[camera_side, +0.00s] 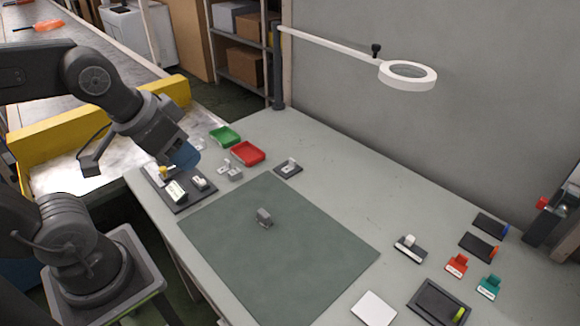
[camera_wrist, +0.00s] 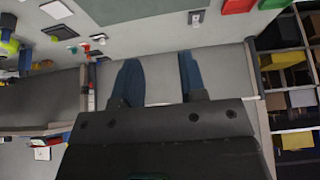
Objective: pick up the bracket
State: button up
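A small grey piece that looks like the bracket (camera_side: 264,218) stands on the dark green mat (camera_side: 310,245) in the side view. Its exact shape is too small to make out. My gripper (camera_side: 187,155) is well up and to the left of it, near the black tray of parts (camera_side: 183,205). In the wrist view my gripper (camera_wrist: 160,80) has its two blue fingers apart, with nothing between them. The bracket cannot be made out in the wrist view.
A red bin (camera_side: 248,153) and a green bin (camera_side: 225,136) stand behind small grey parts (camera_side: 229,170). A small dark plate (camera_side: 288,170) lies beyond the mat. Red and teal blocks (camera_side: 456,265) are at the right. A magnifier lamp (camera_side: 407,75) overhangs the bench. The mat around the bracket is clear.

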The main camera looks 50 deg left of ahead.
jog(key=w+a+r+m+g, duration=0.25)
jog(key=w+m, duration=0.25)
jog(key=w, duration=0.5)
jog(key=m+g, duration=0.3)
jog(key=m, duration=1)
send_over(291, 159)
jog(key=f, duration=2.3)
jog(key=shift+a+f, duration=0.1)
jog(key=shift+a, duration=0.25)
jog(key=shift+d+f, duration=0.15)
jog(key=shift+f, duration=1.2)
jog(key=shift+d+f, duration=0.15)
jog(key=shift+f, duration=1.2)
grip_shut()
